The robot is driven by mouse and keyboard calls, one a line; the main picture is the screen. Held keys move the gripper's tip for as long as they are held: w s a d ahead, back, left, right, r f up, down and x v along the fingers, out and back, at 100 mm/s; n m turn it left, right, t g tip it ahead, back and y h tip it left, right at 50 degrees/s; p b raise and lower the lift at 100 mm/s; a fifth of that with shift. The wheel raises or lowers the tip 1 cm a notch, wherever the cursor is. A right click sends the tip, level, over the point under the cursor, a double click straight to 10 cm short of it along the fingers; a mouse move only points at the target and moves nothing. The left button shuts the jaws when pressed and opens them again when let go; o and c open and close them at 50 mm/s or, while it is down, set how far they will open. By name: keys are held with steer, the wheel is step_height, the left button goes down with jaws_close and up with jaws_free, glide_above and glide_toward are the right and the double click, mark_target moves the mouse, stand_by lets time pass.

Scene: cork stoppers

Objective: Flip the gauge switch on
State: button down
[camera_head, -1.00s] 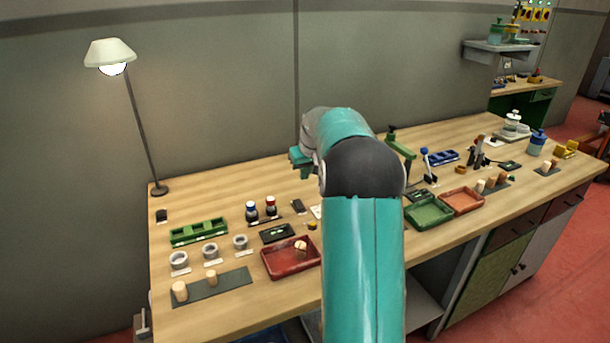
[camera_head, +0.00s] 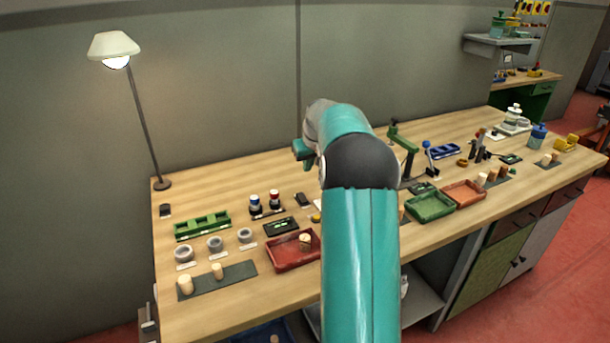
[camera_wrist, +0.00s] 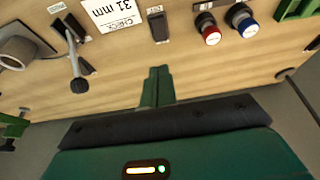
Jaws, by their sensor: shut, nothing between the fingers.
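A small black switch (camera_wrist: 158,26) sits on the table in the wrist view, with a small label at its upper edge. It looks like the dark block (camera_head: 303,200) right of the red-topped knob in the head view. Which way it is flipped is too small to tell. My gripper (camera_wrist: 157,70) shows in the wrist view with its green fingers together and empty. Its tips appear just below the switch in the picture, apart from it. In the head view my arm hides most of the gripper.
A red knob (camera_wrist: 207,28) and a blue knob (camera_wrist: 241,19) stand close beside the switch. A "CHECK 31 mm" card (camera_wrist: 113,13) and a lever (camera_wrist: 77,65) lie on its other side. A red tray (camera_head: 284,263) is nearer the table's front edge.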

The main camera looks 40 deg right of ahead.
mark_target(303, 198)
steer(key=x, duration=1.2)
steer(key=shift+s+f, duration=0.15)
steer(key=shift+f, duration=0.3)
steer(key=shift+w+f, duration=0.2)
steer(key=shift+f, duration=0.2)
steer(key=shift+s, duration=0.15)
steer(key=shift+s+a+f, duration=0.1)
steer(key=shift+s+a, duration=0.05)
steer(key=shift+s, duration=0.25)
steer(key=shift+s+a+f, duration=0.1)
steer(key=shift+s+a, duration=0.05)
steer(key=shift+s, duration=0.25)
steer(key=shift+r, duration=0.1)
